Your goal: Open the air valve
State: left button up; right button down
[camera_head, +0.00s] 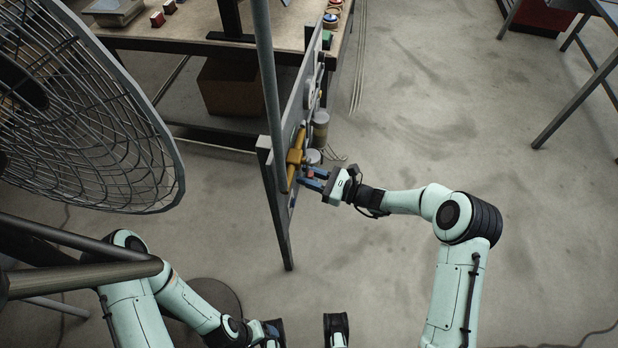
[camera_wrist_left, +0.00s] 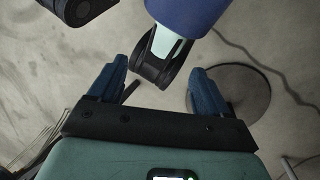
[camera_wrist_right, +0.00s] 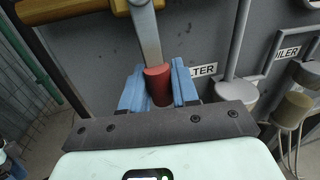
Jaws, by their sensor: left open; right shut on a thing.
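The air valve's lever is a flat metal bar with a red grip (camera_wrist_right: 158,86), and it meets a yellow-brass pipe (camera_wrist_right: 62,10) at the top of the right wrist view. The pipe also shows on the upright panel in the head view (camera_head: 295,155). My right gripper (camera_head: 312,179) has its blue fingers on both sides of the red grip and is shut on it. In the right wrist view the lever runs from the grip up to the pipe. My left gripper (camera_wrist_left: 155,85) is open and empty, low in the head view and away from the panel.
The grey panel (camera_wrist_right: 95,70) carries labels, pipes and a tan cylinder (camera_wrist_right: 291,108) to the right of the lever. A large wire fan (camera_head: 90,110) stands at the left. A workbench (camera_head: 185,30) is behind. Open floor lies to the right (camera_head: 420,130).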

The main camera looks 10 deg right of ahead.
jog(key=shift+w+d+f+n+b, duration=0.2)
jog(key=shift+w+n+b, duration=0.25)
jog(key=shift+n+b, duration=0.25)
pick_arm(q)
jog(key=w+a+f+t+y+b, duration=0.1)
jog(key=w+a+f+t+b, duration=0.1)
jog(key=w+f, duration=0.5)
jog(key=shift+w+a+t+b, duration=0.25)
jog(key=shift+a+b, duration=0.3)
jog(key=shift+b, duration=0.65)
pick_arm(e)
jog(key=shift+w+d+r+n+y, duration=0.25)
jog(key=shift+w+n, duration=0.25)
jog(key=shift+n, duration=0.4)
jog(key=shift+w+d+r+n+y, duration=0.15)
jog(key=shift+w+r+n, duration=0.25)
jog(key=shift+n, duration=0.5)
jog(key=shift+w+d+r+n+y, duration=0.1)
jog(key=shift+w+r+n+y, duration=0.15)
jog(key=shift+w+n, duration=0.5)
jog(key=shift+s, duration=0.2)
jog(key=c, duration=1)
grip_release()
